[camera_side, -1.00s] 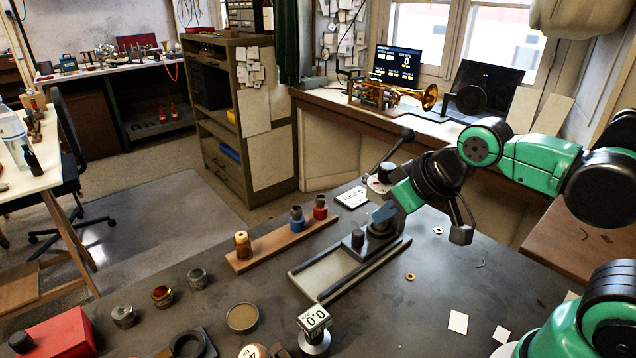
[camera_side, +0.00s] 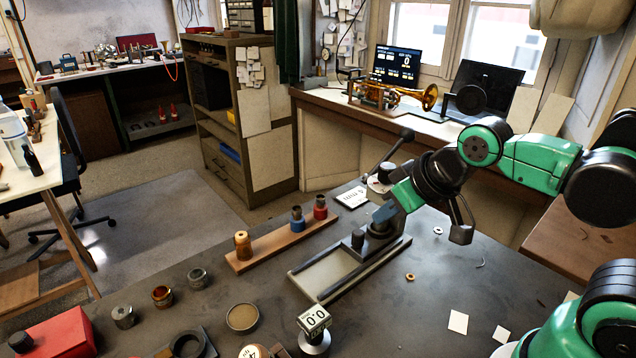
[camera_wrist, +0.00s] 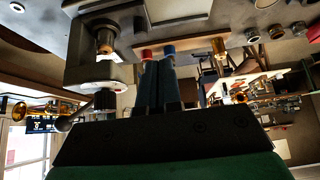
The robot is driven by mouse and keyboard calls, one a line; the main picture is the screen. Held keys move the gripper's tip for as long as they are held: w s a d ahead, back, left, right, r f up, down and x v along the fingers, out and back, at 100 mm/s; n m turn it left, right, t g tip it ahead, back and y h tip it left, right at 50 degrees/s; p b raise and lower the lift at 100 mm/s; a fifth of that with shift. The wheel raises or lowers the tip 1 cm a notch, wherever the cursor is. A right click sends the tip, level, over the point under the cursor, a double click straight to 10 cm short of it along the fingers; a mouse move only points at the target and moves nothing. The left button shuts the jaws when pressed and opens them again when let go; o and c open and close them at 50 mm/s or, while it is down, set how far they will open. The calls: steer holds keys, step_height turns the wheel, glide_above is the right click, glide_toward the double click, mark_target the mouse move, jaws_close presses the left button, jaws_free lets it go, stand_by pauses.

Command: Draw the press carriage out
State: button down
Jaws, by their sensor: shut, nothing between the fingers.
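The press carriage (camera_side: 357,241) is a dark block with a short upright handle. It sits at the far end of a pale-bedded rail track (camera_side: 325,278) on the dark bench. My gripper (camera_side: 382,214) points down at an angle, just above and beside the carriage in the side view. Its fingers hide part of the carriage and the press, so I cannot tell whether they touch. In the wrist view, my two dark blue fingers (camera_wrist: 157,66) are shut together and hold nothing. The press lever (camera_side: 398,146) rises behind, with a black knob.
A small digital gauge (camera_side: 314,318) stands at the track's near end. A brass ring (camera_side: 410,277) lies to the right, where the bench is mostly clear.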

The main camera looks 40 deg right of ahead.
steer(key=c, duration=1)
jaws_free()
steer(key=o, duration=0.4)
steer(key=shift+w+f+n+g, duration=0.1)
steer(key=shift+w+n+g, duration=0.2)
steer(key=shift+n, duration=0.4)
steer(key=n+g+h, duration=0.3)
steer(key=n+h, duration=0.3)
steer(key=n, duration=0.5)
glide_above(356, 236)
steer(key=s+a, duration=0.2)
step_height(356, 236, down, 3)
steer(key=f+n+h, duration=0.1)
steer(key=n+h, duration=0.1)
steer(key=w+a+f+n+h, duration=0.1)
steer(key=f+n+h, duration=0.1)
steer(key=n, duration=0.1)
steer(key=f+n+h, duration=0.1)
steer(key=n+h, duration=0.1)
steer(key=shift+w+a+f, duration=0.25)
steer(key=shift+w+f, duration=0.05)
steer(key=shift+w, duration=0.05)
steer(key=shift+s+a+f+n+h, duration=0.25)
steer(key=shift+f+n+h, duration=0.2)
steer(key=shift+n, duration=0.25)
steer(key=shift+d, duration=0.15)
steer(key=shift+x, duration=2.65)
